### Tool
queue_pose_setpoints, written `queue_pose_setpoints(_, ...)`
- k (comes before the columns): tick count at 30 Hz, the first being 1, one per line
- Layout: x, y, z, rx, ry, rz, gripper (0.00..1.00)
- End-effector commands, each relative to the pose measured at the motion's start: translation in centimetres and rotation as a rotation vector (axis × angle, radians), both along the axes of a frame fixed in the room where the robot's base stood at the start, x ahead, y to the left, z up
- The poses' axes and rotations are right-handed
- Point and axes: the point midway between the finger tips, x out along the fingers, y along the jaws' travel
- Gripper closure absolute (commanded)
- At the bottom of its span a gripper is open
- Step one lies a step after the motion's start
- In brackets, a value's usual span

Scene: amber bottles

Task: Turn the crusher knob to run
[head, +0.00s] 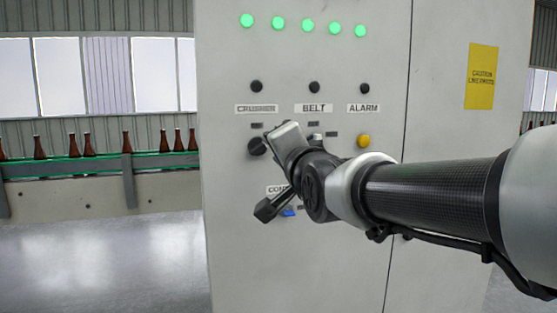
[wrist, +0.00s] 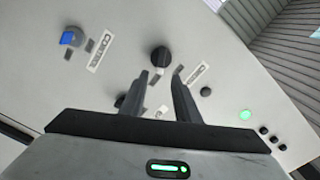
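The crusher knob (head: 257,146) is round and black on the grey panel, below the CRUSHER label (head: 256,108). The knob (wrist: 160,57) also shows in the wrist view, just beyond my fingertips and roughly in line with the gap between them. My gripper (wrist: 160,78) is open, with nothing between its two black fingers. In the head view my gripper is just right of the knob and its body hides part of the panel there. I cannot tell whether a finger touches the knob.
The BELT label (head: 313,107) and a yellow ALARM button (head: 363,141) are to the right. A blue control (wrist: 69,38) sits below on the panel. A row of green lamps (head: 306,25) is lit above. Brown bottles (head: 88,144) stand on a conveyor behind.

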Motion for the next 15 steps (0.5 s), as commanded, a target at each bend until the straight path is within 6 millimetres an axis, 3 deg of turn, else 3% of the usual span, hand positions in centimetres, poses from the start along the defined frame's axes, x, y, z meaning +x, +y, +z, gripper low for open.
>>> queue_pose_setpoints(9,-7.7,-2.3,0.2,0.002,-0.004,-0.001,0.71)
queue_pose_setpoints(15,-10.8,-3.1,0.2,0.000,-0.003,-0.001,0.71)
